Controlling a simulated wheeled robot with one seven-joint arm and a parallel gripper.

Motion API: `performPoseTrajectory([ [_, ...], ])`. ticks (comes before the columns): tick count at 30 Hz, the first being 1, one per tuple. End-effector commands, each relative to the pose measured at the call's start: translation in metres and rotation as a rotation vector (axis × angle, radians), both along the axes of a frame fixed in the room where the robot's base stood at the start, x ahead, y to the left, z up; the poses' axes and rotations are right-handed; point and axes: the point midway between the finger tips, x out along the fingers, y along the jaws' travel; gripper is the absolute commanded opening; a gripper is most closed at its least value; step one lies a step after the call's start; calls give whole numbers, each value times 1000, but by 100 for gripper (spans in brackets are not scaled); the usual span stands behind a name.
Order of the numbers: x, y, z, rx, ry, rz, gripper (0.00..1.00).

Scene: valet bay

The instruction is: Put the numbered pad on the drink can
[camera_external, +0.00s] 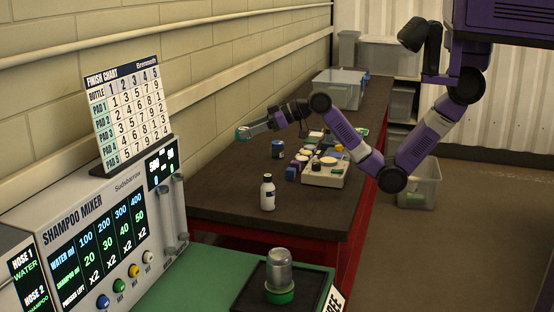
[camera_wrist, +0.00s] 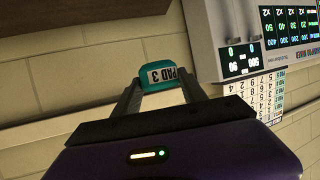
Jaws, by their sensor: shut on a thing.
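My gripper (camera_external: 252,129) is shut on a teal pad (camera_wrist: 160,76). The pad's white label reads "PAD 3", upside down in the wrist view. In the external view the pad (camera_external: 243,133) is at the gripper's tip, held out to the left, over or near the bench's wall-side edge. A small dark blue cylinder (camera_external: 278,149) stands upright on the bench to the right of the pad and lower in the picture. It looks like a can, but its label is too small to read. Nothing in view is clearly marked as the drink can.
A white bottle (camera_external: 267,193) stands on the bench (camera_external: 225,195). A light tray (camera_external: 325,178) with several small items lies under my arm. A clear bin (camera_external: 337,91) is farther back. The shampoo mixer (camera_external: 95,235) and a grey cylinder on a green base (camera_external: 279,294) are in front.

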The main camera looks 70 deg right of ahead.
Motion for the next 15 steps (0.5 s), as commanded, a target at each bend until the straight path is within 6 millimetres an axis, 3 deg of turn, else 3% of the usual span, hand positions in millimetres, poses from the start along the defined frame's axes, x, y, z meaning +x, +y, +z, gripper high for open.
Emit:
performPoseTrajectory([
  [4, -2, 13, 0, 0, 0, 19, 11],
  [7, -8, 40, 1, 0, -1, 62, 11],
  [15, -50, 160, 16, 0, -2, 245, 11],
])
